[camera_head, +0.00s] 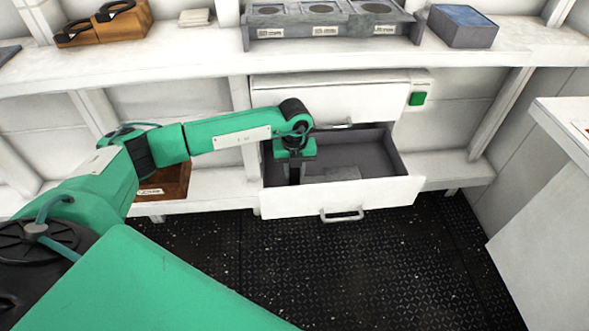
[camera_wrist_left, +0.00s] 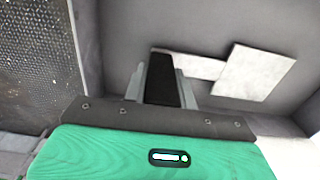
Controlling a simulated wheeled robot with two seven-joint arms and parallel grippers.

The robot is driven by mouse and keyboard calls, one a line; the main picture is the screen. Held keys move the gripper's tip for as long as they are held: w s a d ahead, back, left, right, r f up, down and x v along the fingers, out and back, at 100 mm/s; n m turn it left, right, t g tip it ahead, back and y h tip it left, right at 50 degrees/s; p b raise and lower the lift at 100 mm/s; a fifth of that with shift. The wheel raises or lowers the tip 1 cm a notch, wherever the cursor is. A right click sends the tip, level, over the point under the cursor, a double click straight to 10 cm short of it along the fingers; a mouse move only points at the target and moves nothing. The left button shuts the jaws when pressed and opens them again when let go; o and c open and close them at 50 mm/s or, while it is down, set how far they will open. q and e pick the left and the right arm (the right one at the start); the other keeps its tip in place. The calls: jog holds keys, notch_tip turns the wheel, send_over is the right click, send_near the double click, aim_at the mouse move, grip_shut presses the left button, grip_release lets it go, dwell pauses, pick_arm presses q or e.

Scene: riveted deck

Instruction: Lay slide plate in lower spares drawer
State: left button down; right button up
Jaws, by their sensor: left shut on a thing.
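The lower spares drawer (camera_head: 395,190) is pulled open, with a dark grey inside. My left gripper (camera_head: 294,178) reaches down into its left part; the gripper also shows in the left wrist view (camera_wrist_left: 163,85). I cannot tell whether the held plate touches the floor. My right gripper is out of view.
A shut upper drawer (camera_head: 330,101) sits just above, with a green square (camera_head: 417,98) at its right. A brown bin (camera_head: 165,183) stands left of the open drawer. The shelf above holds a grey rack (camera_head: 325,30) and a blue-topped box (camera_head: 462,25). The right part of the drawer is free.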

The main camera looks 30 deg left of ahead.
pick_arm(q)
jog(key=shift+f, duration=0.45)
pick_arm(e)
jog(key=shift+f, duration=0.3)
pick_arm(q)
jog(key=c, duration=1)
grip_release()
jog(key=shift+c, duration=0.2)
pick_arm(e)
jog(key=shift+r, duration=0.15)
pick_arm(q)
notch_tip(320, 180, up, 14)
jog(key=shift+f, duration=0.1)
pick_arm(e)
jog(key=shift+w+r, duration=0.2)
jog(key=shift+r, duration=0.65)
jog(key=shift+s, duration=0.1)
